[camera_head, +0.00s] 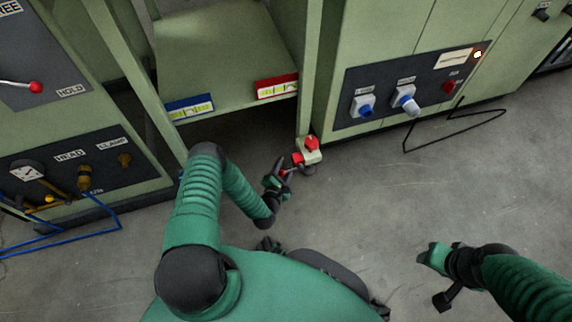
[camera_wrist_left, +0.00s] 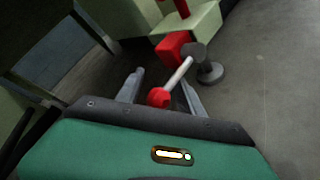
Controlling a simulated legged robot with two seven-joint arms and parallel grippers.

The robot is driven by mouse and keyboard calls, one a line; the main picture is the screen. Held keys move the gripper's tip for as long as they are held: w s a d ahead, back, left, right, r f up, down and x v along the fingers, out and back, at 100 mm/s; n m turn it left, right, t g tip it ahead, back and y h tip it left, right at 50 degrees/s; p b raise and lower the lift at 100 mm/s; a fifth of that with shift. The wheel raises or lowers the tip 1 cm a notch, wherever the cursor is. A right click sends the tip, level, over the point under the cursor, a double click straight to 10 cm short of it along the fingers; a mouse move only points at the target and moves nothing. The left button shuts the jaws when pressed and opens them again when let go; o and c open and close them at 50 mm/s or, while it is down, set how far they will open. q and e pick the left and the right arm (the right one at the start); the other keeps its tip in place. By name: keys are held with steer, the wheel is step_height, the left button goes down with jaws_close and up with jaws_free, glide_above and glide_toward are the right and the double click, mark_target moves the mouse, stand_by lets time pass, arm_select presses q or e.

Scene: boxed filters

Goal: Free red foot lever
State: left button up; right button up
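The red foot lever has a red ball knob (camera_wrist_left: 158,97) on a pale rod that runs up to a dark grey pivot. It sticks out beside a red block (camera_wrist_left: 172,47) on a cream box (camera_head: 310,154) at the foot of the green cabinet. My left gripper (camera_head: 281,168) is low by the floor at the lever. In the left wrist view its two grey fingers are apart, with the red knob between them near the palm; no clear grip on it shows. My right gripper (camera_head: 436,256) hangs over bare floor at the right, its finger opening unclear.
A grey round foot (camera_wrist_left: 210,72) stands beside the lever pivot. Cabinet posts and a shelf with a blue box (camera_head: 190,107) and a red box (camera_head: 277,86) are above. A black cable (camera_head: 455,133) lies on the right floor. Blue hoses (camera_head: 70,232) lie left. The middle floor is clear.

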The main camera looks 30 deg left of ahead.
arm_select(q)
jaws_close()
stand_by(1.3)
